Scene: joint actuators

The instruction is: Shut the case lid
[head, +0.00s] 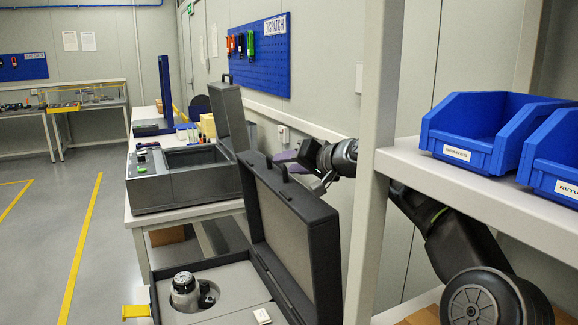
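A dark case stands open at the bottom centre of the head view. Its base (222,274) has grey foam with a silver and black joint actuator (186,291) in a round recess. The case lid (292,230) stands steeply raised at the right of the base, its grey lining facing left. A handle (276,168) sits on the lid's top edge. My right gripper (312,180) is just behind and above the lid's upper edge, close to the handle. Its fingers are small and partly hidden, so contact and opening cannot be told. My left gripper is not in view.
A grey shelf post (374,130) and shelf (480,185) with blue bins (482,130) stand at the right, in front of my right arm. Behind the case, a dark bench unit (185,180) has a raised panel (230,115). Open floor (60,230) lies left.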

